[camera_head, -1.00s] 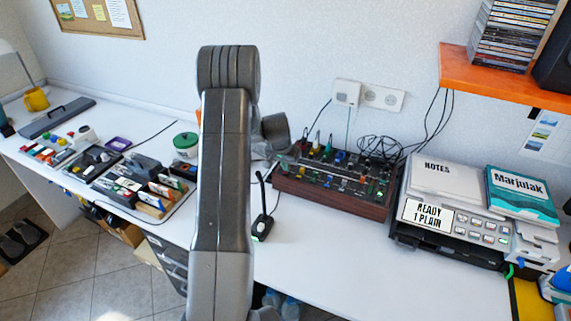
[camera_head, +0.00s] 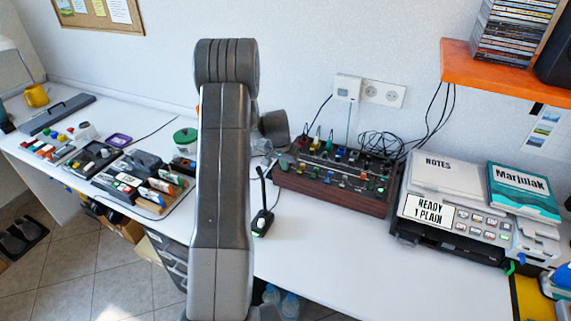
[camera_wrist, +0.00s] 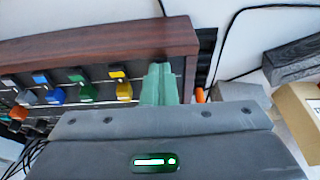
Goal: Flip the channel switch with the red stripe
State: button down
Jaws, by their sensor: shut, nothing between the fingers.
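The switch box (camera_head: 330,196), with dark wooden sides and several coloured switches, stands on the desk right of my arm in the head view. In the wrist view its wooden edge (camera_wrist: 95,45) runs across the top. Below that edge sit pairs of blue (camera_wrist: 41,78), green (camera_wrist: 77,76) and yellow (camera_wrist: 118,73) switch caps. An orange-red piece (camera_wrist: 18,113) shows at the far left; I cannot make out a red stripe. My gripper (camera_wrist: 159,70) is shut and empty, its pale green fingers over the box's end, right of the yellow caps. I cannot tell whether they touch it.
A small microphone (camera_head: 262,222) stands left of the box. A printer (camera_head: 450,218) with notes stands to the right. Cables lie behind the box. An orange shelf (camera_head: 495,72) hangs at upper right. The desk in front of the box is clear.

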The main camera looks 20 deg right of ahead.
jog(key=shift+s+a+f, duration=0.1)
jog(key=shift+s+f, duration=0.1)
jog(key=shift+r, duration=0.35)
jog(key=v, duration=1.3)
jog(key=shift+r, duration=0.25)
